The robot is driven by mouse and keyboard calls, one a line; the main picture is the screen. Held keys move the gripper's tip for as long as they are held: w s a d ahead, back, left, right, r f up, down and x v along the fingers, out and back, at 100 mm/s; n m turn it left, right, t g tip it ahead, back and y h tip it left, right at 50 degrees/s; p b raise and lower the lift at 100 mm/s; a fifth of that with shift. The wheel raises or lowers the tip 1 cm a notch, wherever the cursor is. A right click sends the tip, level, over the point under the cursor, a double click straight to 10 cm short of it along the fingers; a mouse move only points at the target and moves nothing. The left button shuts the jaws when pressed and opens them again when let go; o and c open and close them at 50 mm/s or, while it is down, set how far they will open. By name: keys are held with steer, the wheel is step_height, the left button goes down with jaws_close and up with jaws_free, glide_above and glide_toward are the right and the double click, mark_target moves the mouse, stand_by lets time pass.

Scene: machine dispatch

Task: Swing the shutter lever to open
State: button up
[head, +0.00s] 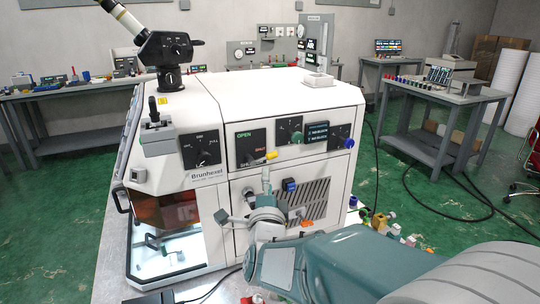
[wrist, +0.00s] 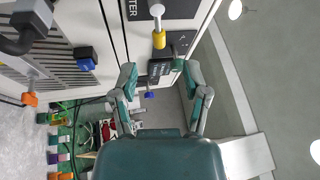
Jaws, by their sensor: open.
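The shutter lever is a pale rod with a yellow-orange tip (head: 271,155), on a dark panel (head: 251,148) on the machine's front marked OPEN at upper left and SHUT at lower right. Its tip lies at the lower right, by SHUT. In the wrist view the lever's yellow tip (wrist: 159,40) shows above the gap between my fingers, apart from both. My gripper (wrist: 162,80) is open and empty, with its fingers spread to either side. In the head view my gripper (head: 266,188) is just below the shutter panel, partly hidden by my own wrist.

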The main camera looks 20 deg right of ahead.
mark_target(272, 158)
steer(key=x, duration=0.3)
steer(key=d+x, duration=0.1)
steer(key=x, duration=0.2)
steer(key=d+x, duration=0.1)
steer(key=x, duration=0.2)
steer(key=shift+s+d+f, duration=0.15)
steer(key=shift+s, duration=0.1)
steer(key=shift+w, duration=0.2)
steer(key=shift+a, duration=0.85)
steer(key=shift+d, duration=0.2)
jaws_close()
steer(key=shift+d, duration=0.2)
